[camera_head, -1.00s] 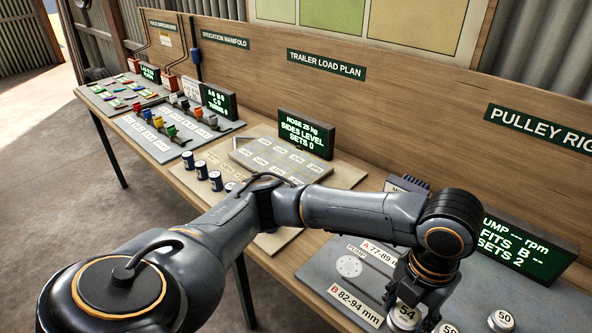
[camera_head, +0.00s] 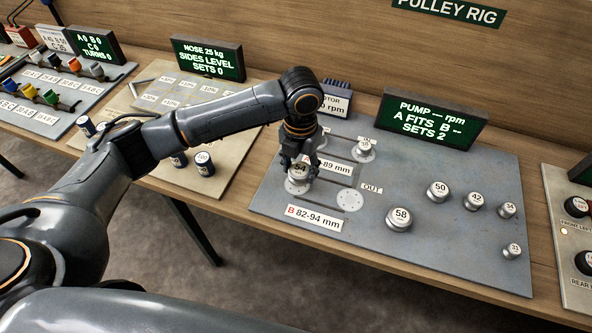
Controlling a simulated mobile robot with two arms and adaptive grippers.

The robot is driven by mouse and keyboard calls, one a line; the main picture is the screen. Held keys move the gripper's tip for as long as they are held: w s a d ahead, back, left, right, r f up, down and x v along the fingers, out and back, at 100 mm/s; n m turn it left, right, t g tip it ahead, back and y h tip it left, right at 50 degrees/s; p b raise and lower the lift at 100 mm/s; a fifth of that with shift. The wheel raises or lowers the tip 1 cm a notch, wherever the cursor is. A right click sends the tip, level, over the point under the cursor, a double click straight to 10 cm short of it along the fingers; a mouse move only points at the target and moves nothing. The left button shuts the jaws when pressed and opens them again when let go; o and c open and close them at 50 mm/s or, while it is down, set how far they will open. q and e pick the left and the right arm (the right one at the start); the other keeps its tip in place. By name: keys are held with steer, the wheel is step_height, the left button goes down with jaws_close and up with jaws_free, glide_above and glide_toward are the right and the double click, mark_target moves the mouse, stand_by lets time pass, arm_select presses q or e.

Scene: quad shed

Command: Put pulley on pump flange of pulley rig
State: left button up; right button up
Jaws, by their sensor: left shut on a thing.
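My left gripper (camera_head: 299,160) reaches down over the pulley rig (camera_head: 455,262) and is shut on a silver pulley marked 54 (camera_head: 298,182). The pulley is upright at the place of the pump flange, left of the bare flange (camera_head: 349,200) by the OUT label. The pump flange and PUMP label are hidden behind the pulley and gripper; I cannot tell whether the pulley is fully seated. The rig display (camera_head: 432,121) reads PUMP --- rpm, A FITS, B --, SETS 2. My right gripper is not in view.
Spare pulleys marked 58 (camera_head: 399,219), 50 (camera_head: 438,191) and 42 (camera_head: 474,201), plus smaller ones, stand on the rig's right half. Another pulley (camera_head: 364,150) stands behind the gripper's right. The motor box (camera_head: 336,101) is at the back.

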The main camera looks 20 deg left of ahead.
mark_target(298, 163)
arm_select(q)
steer(key=shift+w+a+f, duration=0.25)
steer(key=shift+w+f, duration=0.15)
steer(key=shift+f, duration=0.15)
steer(key=shift+w+a+f, duration=0.2)
steer(key=shift+w+f, duration=0.15)
steer(key=shift+f, duration=0.15)
step_height(298, 163, down, 3)
steer(key=shift+a+r+p, duration=0.1)
steer(key=shift+a+p, duration=0.05)
steer(key=shift+p, duration=0.7)
steer(key=shift+w+f, duration=0.1)
steer(key=shift+f, duration=0.15)
steer(key=o, duration=1.2)
steer(key=shift+f, duration=0.15)
steer(key=shift+o, duration=0.2)
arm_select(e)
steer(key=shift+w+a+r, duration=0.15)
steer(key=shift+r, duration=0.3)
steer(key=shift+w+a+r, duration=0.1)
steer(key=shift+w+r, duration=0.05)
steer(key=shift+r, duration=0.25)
